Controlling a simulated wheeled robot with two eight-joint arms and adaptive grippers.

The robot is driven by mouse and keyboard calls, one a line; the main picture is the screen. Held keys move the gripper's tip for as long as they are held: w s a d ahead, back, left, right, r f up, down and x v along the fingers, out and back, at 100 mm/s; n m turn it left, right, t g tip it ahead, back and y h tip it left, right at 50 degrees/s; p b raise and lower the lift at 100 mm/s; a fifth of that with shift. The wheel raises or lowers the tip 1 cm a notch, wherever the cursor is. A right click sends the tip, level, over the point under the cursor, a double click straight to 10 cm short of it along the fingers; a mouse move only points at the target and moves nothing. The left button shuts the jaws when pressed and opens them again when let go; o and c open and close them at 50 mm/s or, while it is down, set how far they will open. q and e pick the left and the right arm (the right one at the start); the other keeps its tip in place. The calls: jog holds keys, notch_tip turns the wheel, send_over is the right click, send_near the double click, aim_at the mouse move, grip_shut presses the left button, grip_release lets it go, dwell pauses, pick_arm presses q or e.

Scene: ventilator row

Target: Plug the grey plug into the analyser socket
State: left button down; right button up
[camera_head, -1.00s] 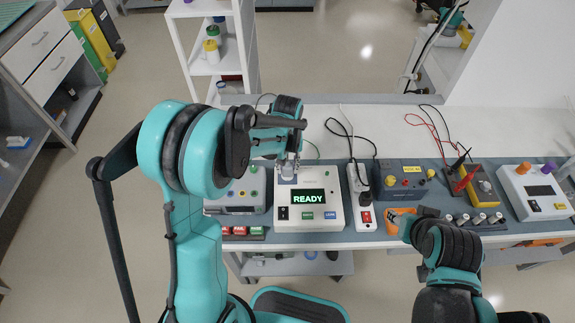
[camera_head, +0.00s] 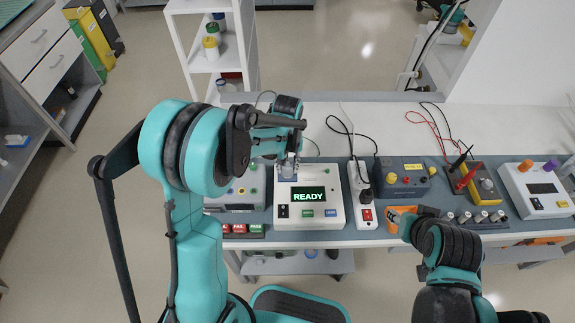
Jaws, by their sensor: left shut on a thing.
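The analyser (camera_head: 308,213) is a cream box with a green READY display in the middle of the bench. My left gripper (camera_head: 291,163) is over its back left part, pointing down, shut on the grey plug. The plug is mostly hidden by the fingers. A grey-blue block (camera_head: 285,172) shows at the fingertips, on the analyser's top. I cannot tell whether the plug touches the socket, which is hidden. My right gripper (camera_head: 408,224) is low at the bench's front edge on the right; its fingers are too unclear to read.
A white power strip (camera_head: 361,193) with a black plug stands just right of the analyser. A blue-grey supply box (camera_head: 404,179), a yellow meter (camera_head: 471,181) and a white instrument (camera_head: 536,190) are farther right. The bench's back strip is mostly clear.

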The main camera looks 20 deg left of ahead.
aim_at(288, 162)
pick_arm(q)
jog(key=c, duration=1.1)
grip_release()
jog(key=shift+o, duration=0.2)
notch_tip(288, 162, up, 12)
jog(key=s+a+r+m+t, duration=0.1)
jog(key=s+t, duration=0.2)
jog(key=s, duration=0.5)
jog(key=s+a+r+m+t, duration=0.1)
jog(key=s+t, duration=0.3)
jog(key=s, duration=0.5)
jog(key=shift+a+r+m, duration=0.35)
jog(key=shift+a+m, duration=0.05)
jog(key=shift+m, duration=0.2)
